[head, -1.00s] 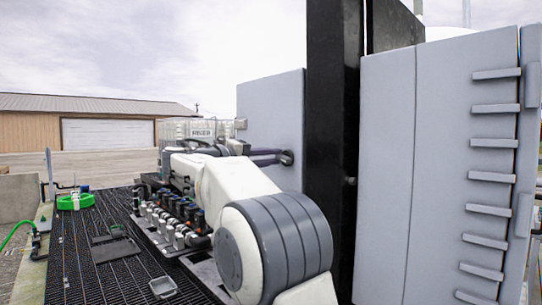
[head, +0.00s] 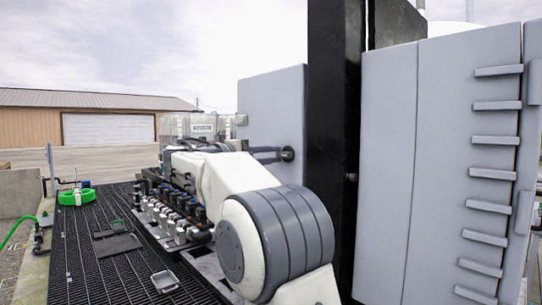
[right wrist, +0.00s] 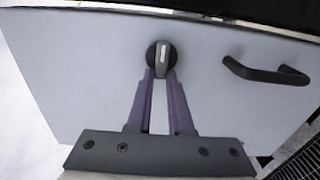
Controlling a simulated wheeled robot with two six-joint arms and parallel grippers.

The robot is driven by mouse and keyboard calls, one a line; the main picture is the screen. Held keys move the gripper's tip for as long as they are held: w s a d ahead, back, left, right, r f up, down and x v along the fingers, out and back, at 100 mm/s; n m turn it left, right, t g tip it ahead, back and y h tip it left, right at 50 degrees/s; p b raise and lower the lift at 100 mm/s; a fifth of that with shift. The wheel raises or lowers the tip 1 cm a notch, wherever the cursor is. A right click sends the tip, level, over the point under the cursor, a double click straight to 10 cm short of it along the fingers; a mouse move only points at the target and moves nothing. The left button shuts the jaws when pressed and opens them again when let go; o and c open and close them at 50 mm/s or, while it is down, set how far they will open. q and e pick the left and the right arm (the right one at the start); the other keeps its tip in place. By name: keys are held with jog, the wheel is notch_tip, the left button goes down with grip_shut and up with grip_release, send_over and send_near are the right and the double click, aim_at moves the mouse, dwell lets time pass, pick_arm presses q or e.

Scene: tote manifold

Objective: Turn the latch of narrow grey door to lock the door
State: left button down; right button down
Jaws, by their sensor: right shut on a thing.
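The narrow grey door (head: 268,105) stands upright beyond my right arm, left of a black post in the head view. It fills much of the right wrist view (right wrist: 85,65). Its latch (right wrist: 162,54) is a round black knob with a light grey bar, upright in the wrist view. In the head view the latch (head: 288,153) is small and dark. My right gripper (right wrist: 161,78) is shut on the latch, its purple fingertips on either side of the bar. It also shows in the head view (head: 278,154). My left gripper is out of view.
A black door handle (right wrist: 265,72) sits right of the latch in the wrist view. The black post (head: 333,120) and a wide grey panel with ledges (head: 440,150) stand at right. A row of valves (head: 170,215) and black grating (head: 95,260) lie left of my arm.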

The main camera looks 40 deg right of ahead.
jog(key=c, duration=0.8)
grip_release()
jog(key=a+b, duration=0.1)
jog(key=a, duration=0.2)
jog(key=a+b, duration=0.1)
jog(key=a, duration=0.3)
jog(key=a+b, duration=0.1)
jog(key=a, duration=0.2)
jog(key=shift+s+a, duration=0.25)
jog(key=shift+s, duration=0.15)
jog(key=shift+f, duration=0.15)
